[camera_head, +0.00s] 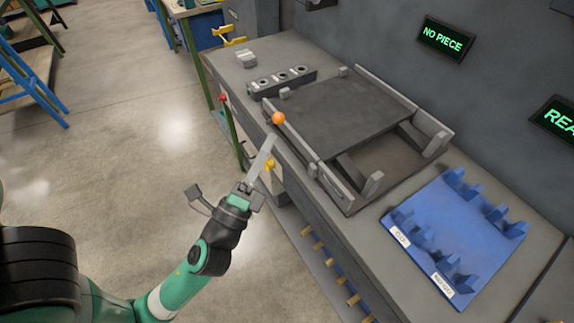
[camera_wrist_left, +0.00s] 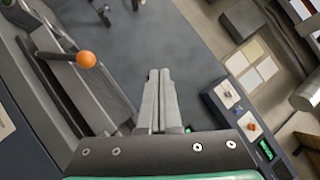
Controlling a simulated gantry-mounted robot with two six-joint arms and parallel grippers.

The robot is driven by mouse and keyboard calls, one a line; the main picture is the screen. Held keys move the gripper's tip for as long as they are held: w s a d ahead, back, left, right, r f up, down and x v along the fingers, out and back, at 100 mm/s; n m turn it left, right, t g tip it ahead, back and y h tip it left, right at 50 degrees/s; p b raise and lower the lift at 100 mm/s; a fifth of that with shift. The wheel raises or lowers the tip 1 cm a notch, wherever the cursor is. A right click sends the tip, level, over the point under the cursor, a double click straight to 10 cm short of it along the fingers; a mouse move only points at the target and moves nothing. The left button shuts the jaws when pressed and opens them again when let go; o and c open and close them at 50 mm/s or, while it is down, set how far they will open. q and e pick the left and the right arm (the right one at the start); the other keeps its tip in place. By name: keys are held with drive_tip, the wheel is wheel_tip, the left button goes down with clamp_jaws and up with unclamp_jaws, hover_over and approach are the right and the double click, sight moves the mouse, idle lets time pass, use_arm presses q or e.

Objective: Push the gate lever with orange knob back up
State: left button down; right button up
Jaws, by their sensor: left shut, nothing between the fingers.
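The orange knob (camera_head: 278,118) of the gate lever stands at the front edge of the grey bench, by the left end of a long metal rail. In the left wrist view the knob (camera_wrist_left: 86,59) is at upper left, on the end of a thin dark rod (camera_wrist_left: 55,56). My left gripper (camera_head: 269,142) is shut and empty, its fingers pointing toward the bench just below the knob in the head view. In the left wrist view its closed fingertips (camera_wrist_left: 159,74) are to the right of the knob, with a visible gap. My right gripper is not in view.
A framed dark plate (camera_head: 345,115) lies on the bench behind the knob, with a block with several round holes (camera_head: 282,80) beyond its left end. A blue rack (camera_head: 455,230) sits at right. A wall sign (camera_head: 446,39) reads "NO PIECE". Open floor lies left of the bench.

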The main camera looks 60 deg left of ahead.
use_arm(q)
wheel_tip(320, 180, down, 14)
drive_tip(key=s+g+b, duration=0.1)
drive_tip(key=s+b, duration=0.1)
drive_tip(key=b, duration=0.4)
drive_tip(key=shift+a+f+m+h+b, duration=0.15)
drive_tip(key=shift+a+m+h+b, duration=0.15)
drive_tip(key=shift+a+h+b, duration=0.1)
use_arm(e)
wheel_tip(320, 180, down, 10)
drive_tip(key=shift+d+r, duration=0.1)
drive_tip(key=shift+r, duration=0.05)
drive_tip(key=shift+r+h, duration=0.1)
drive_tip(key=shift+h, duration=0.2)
